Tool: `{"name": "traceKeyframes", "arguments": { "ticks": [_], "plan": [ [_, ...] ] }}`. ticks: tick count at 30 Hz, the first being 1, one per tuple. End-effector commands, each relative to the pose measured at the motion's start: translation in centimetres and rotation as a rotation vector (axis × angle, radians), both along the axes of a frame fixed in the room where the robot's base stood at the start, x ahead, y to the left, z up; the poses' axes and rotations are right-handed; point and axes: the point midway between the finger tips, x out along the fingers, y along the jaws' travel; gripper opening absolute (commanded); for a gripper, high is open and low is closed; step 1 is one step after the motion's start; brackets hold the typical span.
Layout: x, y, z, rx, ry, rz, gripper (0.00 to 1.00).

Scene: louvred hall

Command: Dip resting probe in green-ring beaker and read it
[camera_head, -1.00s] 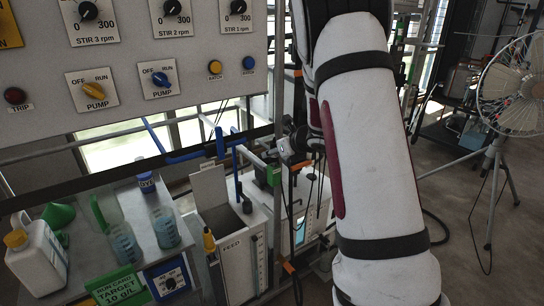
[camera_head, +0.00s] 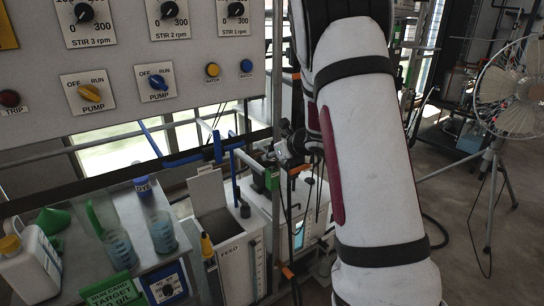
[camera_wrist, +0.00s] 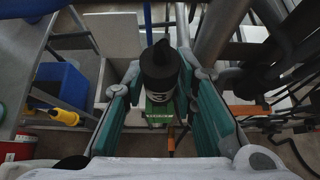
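A yellow-handled probe (camera_head: 207,246) rests upright at the bench's right edge; the wrist view shows it at left (camera_wrist: 62,114), beside a blue box. On the bench stand two clear graduated vessels, one at left (camera_head: 119,248) with a green piece by its upper left, and one at right (camera_head: 161,232) below a blue "DYE" cap. No green ring is clearly visible. My gripper (camera_wrist: 161,72) has its teal-padded fingers apart around a black knob-like thing (camera_wrist: 159,66); I cannot tell whether they touch it. The probe is outside the fingers.
A white jug (camera_head: 31,265) and green funnel (camera_head: 53,220) stand left. A white FEED tank (camera_head: 238,260) stands right of the bench, under pipes. A fan (camera_head: 515,90) stands far right.

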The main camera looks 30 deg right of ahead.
Motion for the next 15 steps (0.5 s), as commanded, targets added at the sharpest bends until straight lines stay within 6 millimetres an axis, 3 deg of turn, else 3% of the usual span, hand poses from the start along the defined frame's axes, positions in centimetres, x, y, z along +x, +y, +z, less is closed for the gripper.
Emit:
{"name": "traceKeyframes", "arguments": {
  "ticks": [1,2,15],
  "plan": [
    [0.01,0.00,-0.01,0.000,0.000,0.000,0.07],
    [0.01,0.00,-0.01,0.000,0.000,0.000,0.00],
    [0.00,0.00,0.40,-0.001,-0.001,0.001,0.00]
  ]
}}
